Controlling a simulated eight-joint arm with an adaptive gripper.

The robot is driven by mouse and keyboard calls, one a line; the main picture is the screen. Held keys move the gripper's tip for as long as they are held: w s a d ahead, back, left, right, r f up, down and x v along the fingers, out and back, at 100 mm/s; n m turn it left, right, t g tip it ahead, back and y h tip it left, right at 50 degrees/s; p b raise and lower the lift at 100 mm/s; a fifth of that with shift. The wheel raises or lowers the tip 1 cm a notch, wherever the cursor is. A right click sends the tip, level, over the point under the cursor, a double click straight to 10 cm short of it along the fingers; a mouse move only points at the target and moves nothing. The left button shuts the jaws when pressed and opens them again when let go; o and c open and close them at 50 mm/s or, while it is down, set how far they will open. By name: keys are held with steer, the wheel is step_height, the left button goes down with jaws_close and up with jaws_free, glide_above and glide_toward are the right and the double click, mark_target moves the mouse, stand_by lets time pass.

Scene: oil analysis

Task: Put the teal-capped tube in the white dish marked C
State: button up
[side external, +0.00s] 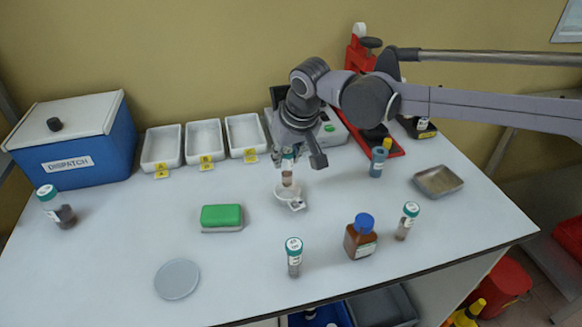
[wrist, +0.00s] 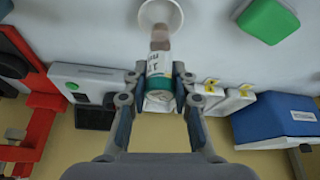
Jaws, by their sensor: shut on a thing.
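My gripper (side external: 301,158) is shut on a tube (side external: 287,173) with a white label and brown contents, held upright. In the wrist view the tube (wrist: 159,62) has its teal cap (wrist: 159,84) between my fingers (wrist: 152,80). The tube's bottom end is at a small white cup (side external: 289,196); I cannot tell whether it is inside or just above it. The white dish C (side external: 246,133) is the rightmost of three at the back, its yellow tag too small to read surely. Other teal-capped tubes stand at the front (side external: 294,258), right (side external: 407,221) and left (side external: 57,206).
Dishes A (side external: 161,148) and B (side external: 204,143) stand beside C. The blue dispatch box (side external: 75,140) is back left. A green block (side external: 221,216), grey disc (side external: 177,279), amber bottle (side external: 361,237), blue container (side external: 378,162) and metal tray (side external: 438,181) are around the table. Free room lies before the dishes.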

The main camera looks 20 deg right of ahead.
mark_target(287, 169)
steer(key=shift+f, duration=1.9)
steer(key=shift+f, duration=0.1)
steer(key=o, duration=0.9)
steer(key=shift+o, duration=0.2)
